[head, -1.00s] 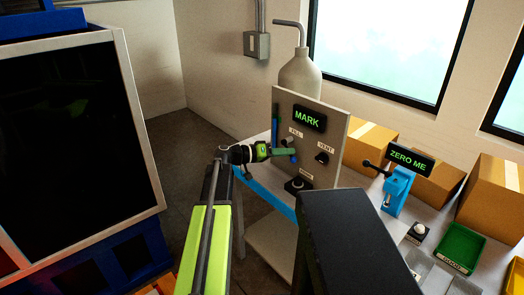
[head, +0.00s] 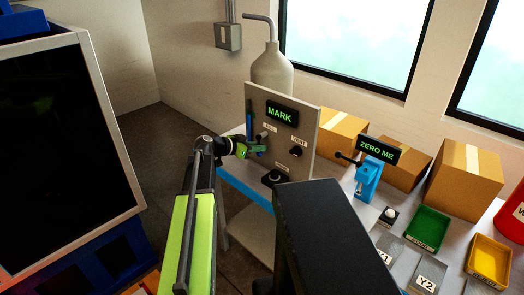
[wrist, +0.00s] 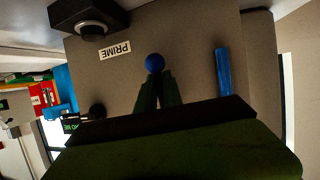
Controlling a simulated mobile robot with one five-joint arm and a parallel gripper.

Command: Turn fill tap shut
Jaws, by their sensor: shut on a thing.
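The fill tap's blue ball end (wrist: 154,62) shows in the wrist view, at the tips of my gripper (wrist: 156,82). The fingers are shut on the tap's lever, and the lever itself is mostly hidden between them. In the head view my gripper (head: 257,149) reaches the grey upright panel (head: 304,122) just below the FILL label (head: 270,128). The tap's exact angle is hard to tell there. The green MARK display (head: 282,114) is on the panel above.
On the panel are a blue upright tube (wrist: 223,72), the dark VENT knob (head: 296,151) and the PRIME button (head: 273,178). A grey bottle (head: 272,72) stands behind. A blue press with a ZERO ME display (head: 377,150), boxes and trays stand to the right.

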